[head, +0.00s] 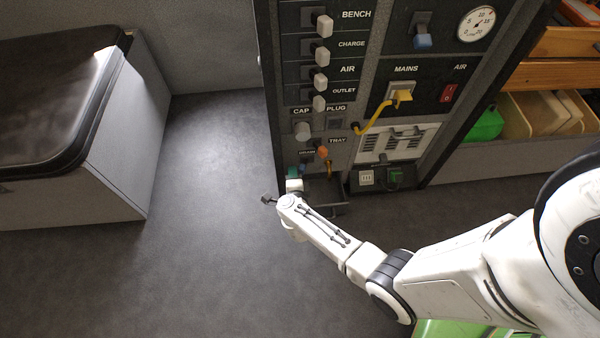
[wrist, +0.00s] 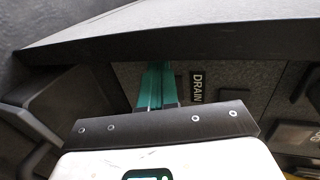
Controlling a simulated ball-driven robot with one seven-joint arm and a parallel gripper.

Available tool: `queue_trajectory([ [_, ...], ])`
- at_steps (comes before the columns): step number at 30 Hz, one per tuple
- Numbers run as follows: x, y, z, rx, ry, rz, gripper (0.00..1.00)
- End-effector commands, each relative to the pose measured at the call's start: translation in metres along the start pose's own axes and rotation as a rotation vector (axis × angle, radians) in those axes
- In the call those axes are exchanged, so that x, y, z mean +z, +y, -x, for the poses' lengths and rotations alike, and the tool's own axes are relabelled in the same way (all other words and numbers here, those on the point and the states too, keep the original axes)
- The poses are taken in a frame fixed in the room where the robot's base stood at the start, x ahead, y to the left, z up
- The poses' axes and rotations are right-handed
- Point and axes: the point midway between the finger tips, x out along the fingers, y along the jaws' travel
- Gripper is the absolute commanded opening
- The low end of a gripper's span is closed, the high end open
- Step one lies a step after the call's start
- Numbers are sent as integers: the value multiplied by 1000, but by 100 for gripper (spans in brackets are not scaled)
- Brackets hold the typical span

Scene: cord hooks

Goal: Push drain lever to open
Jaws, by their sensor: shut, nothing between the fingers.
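The dark equipment panel (head: 345,120) carries a small DRAIN label (head: 307,153), low on its left side. An orange knob or lever end (head: 322,152) sits just right of that label, with a brass-coloured part below it; it looks like the drain lever, but its exact position is too small to tell. My gripper (head: 293,171) is at the panel's lower left, below and left of the label. In the wrist view its teal fingers (wrist: 155,88) are together and empty, beside the DRAIN label (wrist: 197,88). No lever is clearly visible there, and contact cannot be told.
A dark bar or edge (wrist: 200,32) crosses above the fingers in the wrist view. A yellow cable (head: 378,117) hangs from the MAINS socket on the panel's right. A grey padded bench (head: 100,140) stands left, with open floor (head: 205,150) between.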

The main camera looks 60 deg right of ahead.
Motion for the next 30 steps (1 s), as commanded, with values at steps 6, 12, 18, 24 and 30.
queue_trajectory([
  [6,-8,0,0,0,2,-1,0],
  [12,-16,-1,0,-1,3,-2,0],
  [18,-24,0,0,-1,4,-1,0],
  [24,-32,-1,-1,-1,6,-2,0],
  [30,-40,-2,-3,-4,10,-4,0],
])
